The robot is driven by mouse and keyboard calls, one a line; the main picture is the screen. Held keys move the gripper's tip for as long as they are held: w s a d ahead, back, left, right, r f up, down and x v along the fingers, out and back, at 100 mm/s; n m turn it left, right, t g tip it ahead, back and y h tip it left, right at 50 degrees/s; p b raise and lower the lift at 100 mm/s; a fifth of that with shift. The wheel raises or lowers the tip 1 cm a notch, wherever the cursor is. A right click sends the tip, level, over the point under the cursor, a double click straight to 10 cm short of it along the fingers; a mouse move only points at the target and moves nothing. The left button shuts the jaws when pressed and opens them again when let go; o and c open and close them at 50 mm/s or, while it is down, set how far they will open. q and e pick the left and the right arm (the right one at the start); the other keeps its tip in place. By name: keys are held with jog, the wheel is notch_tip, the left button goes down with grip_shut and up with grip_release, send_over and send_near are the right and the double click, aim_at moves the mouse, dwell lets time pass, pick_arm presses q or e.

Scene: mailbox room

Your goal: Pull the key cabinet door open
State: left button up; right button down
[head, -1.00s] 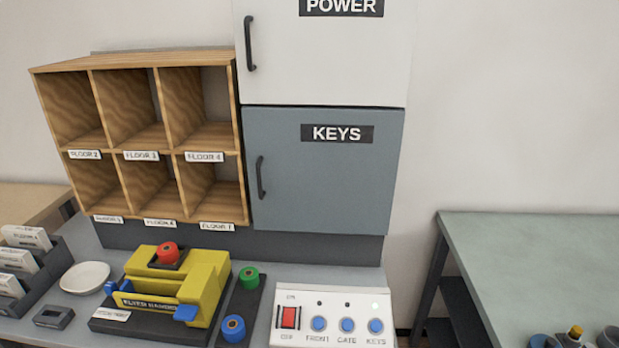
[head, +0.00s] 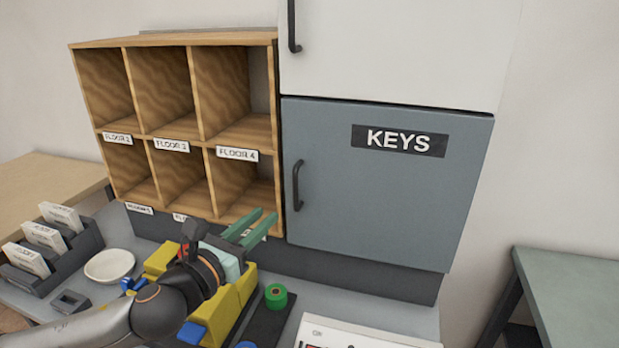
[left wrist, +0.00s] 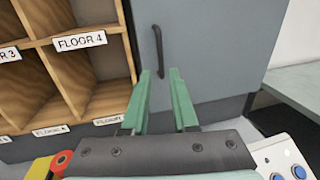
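The grey key cabinet door (head: 385,200) carries a KEYS label and stands shut. Its dark vertical handle (head: 297,186) is on the door's left side. My left gripper (head: 261,222) has green fingers and is in front of the shelf's lower right, just left of and below the handle. In the left wrist view the gripper (left wrist: 159,75) has its fingers apart with nothing between them. The handle (left wrist: 158,52) shows beyond the fingertips, above the gap between them. My right gripper is not in view.
A wooden pigeonhole shelf (head: 203,130) stands left of the cabinet. Below are a yellow machine (head: 222,312), a green roll (head: 276,295), a white dish (head: 109,265) and a card rack (head: 60,250). A white button panel (head: 340,335) sits at the front. A green-topped table (head: 580,290) is at the right.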

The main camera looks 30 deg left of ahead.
aim_at(294, 189)
pick_arm(q)
jog(key=shift+w+a+r+b, duration=0.1)
jog(key=shift+w+b, duration=0.3)
jog(key=shift+w, duration=1.3)
jog(key=shift+w+a+r+b, duration=0.1)
jog(key=shift+w+b, duration=0.3)
jog(key=shift+w, duration=1.3)
jog(key=shift+w+f+p, duration=0.15)
jog(key=shift+w+p, duration=0.25)
jog(key=shift+w, duration=2.4)
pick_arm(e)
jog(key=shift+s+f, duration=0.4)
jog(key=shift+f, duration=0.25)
pick_arm(q)
grip_shut()
